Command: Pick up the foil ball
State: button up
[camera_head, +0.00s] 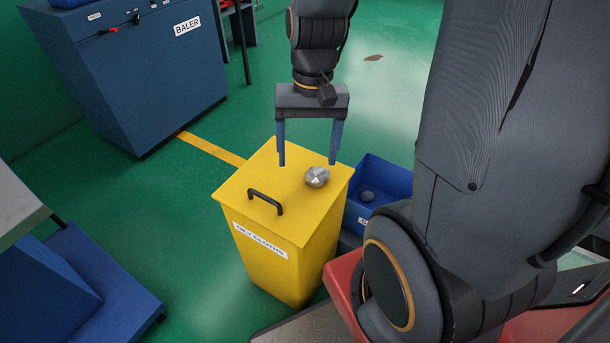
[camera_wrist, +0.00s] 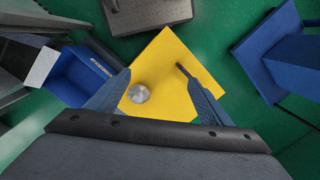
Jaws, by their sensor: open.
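The foil ball (camera_head: 317,177) is a small, silvery, crumpled ball on the flat lid of the yellow bin (camera_head: 262,229), near the lid's right side. It also shows in the wrist view (camera_wrist: 138,93), close to the left finger. My gripper (camera_head: 308,163) points down over the lid with its two blue fingers spread wide and nothing between them. In the head view the ball appears near the right finger and slightly below the fingertips. The gripper also shows in the wrist view (camera_wrist: 158,88), with the ball left of its middle.
A black handle (camera_head: 265,202) stands up from the lid. A blue open box (camera_head: 378,185) holding a dark round thing stands right of the bin. A blue baler (camera_head: 145,75) stands at the back left. Green floor lies between the baler and the bin.

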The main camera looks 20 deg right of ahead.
aim_at(320, 169)
jog(key=w+d+f+m+y+b, duration=0.1)
jog(key=w+d+f+m, duration=0.2)
jog(key=m, duration=0.1)
jog(key=w+d+f+m+y+b, duration=0.1)
jog(key=w+d+f+m, duration=0.2)
jog(key=d+f+m, duration=0.1)
jog(key=w+d+f+m+y+b, duration=0.1)
jog(key=w+d+f+m, duration=0.2)
jog(key=w+f+m, duration=0.1)
jog(key=shift+w+d+f+y, duration=0.1)
jog(key=shift+d+f+y, duration=0.05)
jog(key=shift+d+y, duration=0.2)
jog(key=shift+m, duration=0.3)
jog(key=shift+s+d+x, duration=0.1)
jog(key=shift+x, duration=1.8)
jog(key=shift+s+d+x, duration=0.1)
jog(key=shift+d+x, duration=0.05)
jog(key=shift+x, duration=1.7)
jog(key=shift+f, duration=0.1)
jog(key=c, duration=1.2)
